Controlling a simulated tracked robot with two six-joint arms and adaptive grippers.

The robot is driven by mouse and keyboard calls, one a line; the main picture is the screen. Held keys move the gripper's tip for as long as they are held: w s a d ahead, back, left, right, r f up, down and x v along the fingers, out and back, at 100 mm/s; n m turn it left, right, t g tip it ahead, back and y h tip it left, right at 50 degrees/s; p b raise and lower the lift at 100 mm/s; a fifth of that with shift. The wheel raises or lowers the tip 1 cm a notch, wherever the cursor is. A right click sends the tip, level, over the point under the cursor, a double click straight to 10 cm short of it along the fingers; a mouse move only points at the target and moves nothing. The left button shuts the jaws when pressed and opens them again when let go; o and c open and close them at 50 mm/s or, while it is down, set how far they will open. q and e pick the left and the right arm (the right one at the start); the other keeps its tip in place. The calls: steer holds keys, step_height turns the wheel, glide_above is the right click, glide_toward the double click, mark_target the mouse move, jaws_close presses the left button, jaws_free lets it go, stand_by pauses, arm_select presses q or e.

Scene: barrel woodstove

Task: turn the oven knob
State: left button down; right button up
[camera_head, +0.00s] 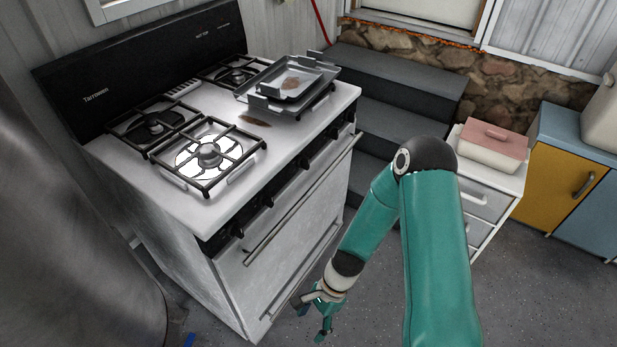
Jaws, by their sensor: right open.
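The white stove (222,215) stands left of centre with its black back panel against the wall. Several dark knobs line its black front strip, among them one near the left end (237,232) and one further right (268,201). I cannot tell how the knobs are turned. My right arm comes in from the lower right, and its gripper (314,319) hangs low in front of the stove's lower front, below and apart from the knobs. It is open, with nothing seen between its fingers. My left gripper is not in view.
An oven handle bar (305,200) juts out below the knobs. Metal trays (288,85) sit on the far right burner. A white drawer unit (487,197) with a pink-lidded box (492,147) stands right. Floor is clear around the gripper.

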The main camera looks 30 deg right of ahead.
steer(key=w+d+f+m+t+y+b, duration=0.25)
steer(key=w+m, duration=0.25)
steer(key=m, duration=0.3)
steer(key=m+t+h+b, duration=0.1)
steer(key=m+t+b, duration=0.6)
steer(key=m+t, duration=1.2)
glide_toward(309, 165)
steer(key=w+a+r+m+g, duration=0.1)
steer(key=w, duration=0.2)
steer(key=w+a+r+m+g, duration=0.1)
steer(key=w+g, duration=0.1)
steer(key=w+a+r+m+g, duration=0.1)
steer(key=w+m, duration=0.1)
steer(key=w, duration=0.1)
steer(key=shift+w+r, duration=0.2)
steer(key=shift+w, duration=0.1)
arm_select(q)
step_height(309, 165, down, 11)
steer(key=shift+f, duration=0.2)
